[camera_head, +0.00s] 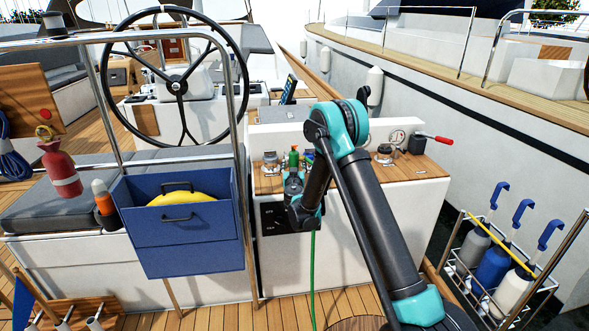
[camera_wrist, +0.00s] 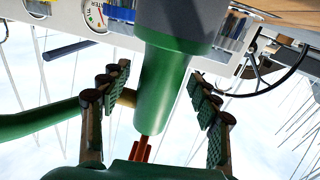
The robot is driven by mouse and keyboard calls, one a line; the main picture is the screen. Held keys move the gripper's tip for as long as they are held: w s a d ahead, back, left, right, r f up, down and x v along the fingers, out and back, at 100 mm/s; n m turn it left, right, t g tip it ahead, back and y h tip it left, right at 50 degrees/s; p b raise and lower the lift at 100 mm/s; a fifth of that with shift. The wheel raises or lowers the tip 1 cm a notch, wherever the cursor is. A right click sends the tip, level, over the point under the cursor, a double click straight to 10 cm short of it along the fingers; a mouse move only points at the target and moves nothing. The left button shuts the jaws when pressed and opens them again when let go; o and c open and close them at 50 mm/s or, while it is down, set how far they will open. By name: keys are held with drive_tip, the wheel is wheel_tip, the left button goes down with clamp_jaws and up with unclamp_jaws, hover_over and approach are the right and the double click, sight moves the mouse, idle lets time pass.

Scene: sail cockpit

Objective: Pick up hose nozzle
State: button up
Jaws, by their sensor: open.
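The hose nozzle (camera_wrist: 163,85) shows in the wrist view as a thick green cylinder with an orange-red part (camera_wrist: 140,149) near its lower end. My gripper (camera_wrist: 157,80) is open, with one textured finger on each side of the nozzle. A narrow gap shows on both sides, and the nozzle does not look gripped. A green hose (camera_wrist: 40,124) comes in from the left. In the head view my gripper (camera_head: 294,178) is at the front of the white console, and the green hose (camera_head: 313,262) hangs below it. The nozzle is hard to make out there.
The white console (camera_head: 410,215) has a wooden top with small items and a red-handled lever (camera_head: 433,139). A blue box (camera_head: 190,240) with a yellow item stands left of my gripper. The steering wheel (camera_head: 176,84) is behind it. A bottle rack (camera_head: 486,292) stands at right.

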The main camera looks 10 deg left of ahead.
clamp_jaws()
idle(0.5)
wheel_tip(320, 180, up, 23)
idle(0.9)
